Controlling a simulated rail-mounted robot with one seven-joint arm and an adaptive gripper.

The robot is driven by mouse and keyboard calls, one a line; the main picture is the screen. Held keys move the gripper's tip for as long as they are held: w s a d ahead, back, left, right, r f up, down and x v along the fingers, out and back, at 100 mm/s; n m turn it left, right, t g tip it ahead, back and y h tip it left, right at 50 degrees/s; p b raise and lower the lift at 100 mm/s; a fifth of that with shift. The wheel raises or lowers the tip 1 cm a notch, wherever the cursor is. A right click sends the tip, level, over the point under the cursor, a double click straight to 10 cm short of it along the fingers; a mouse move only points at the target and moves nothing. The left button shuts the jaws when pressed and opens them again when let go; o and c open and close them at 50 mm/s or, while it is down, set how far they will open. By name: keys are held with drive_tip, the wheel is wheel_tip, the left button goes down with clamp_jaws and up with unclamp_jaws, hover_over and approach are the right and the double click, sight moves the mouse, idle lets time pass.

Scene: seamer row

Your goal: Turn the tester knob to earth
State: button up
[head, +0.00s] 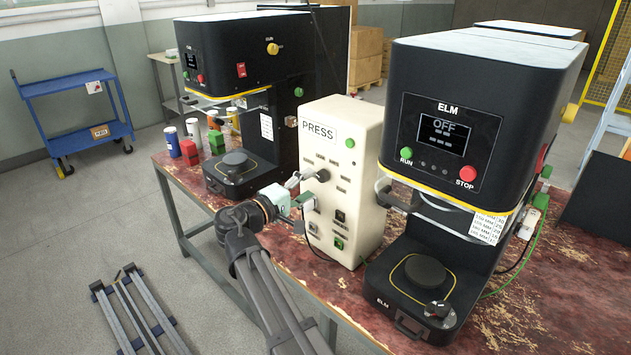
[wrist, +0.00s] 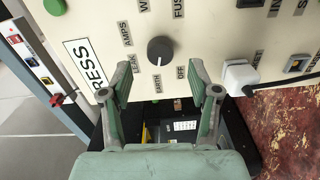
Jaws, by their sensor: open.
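The tester is a cream box labelled PRESS (head: 345,215) standing between two black machines. Its dark round knob (wrist: 160,50) faces my wrist camera, ringed by labels including EARTH, LEAK, AMPS, FUSE and OFF. The EARTH label (wrist: 157,84) lies just below the knob in the wrist view, with OFF to its right. The knob also shows in the head view (head: 323,175). My gripper (wrist: 160,80) is open, its fingers on either side below the knob, with nothing between them. It does not appear to touch the knob.
A white plug with a black cable (wrist: 240,77) sits right of my fingers in the wrist view. A green button (wrist: 55,6) is at upper left. The ELM machine (head: 455,130) stands right of the tester, another black machine (head: 245,60) left. Cans (head: 188,152) stand at the table's left.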

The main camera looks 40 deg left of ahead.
drive_tip(key=s, duration=0.7)
drive_tip(key=shift+s+a, duration=0.3)
drive_tip(key=shift+a, duration=0.05)
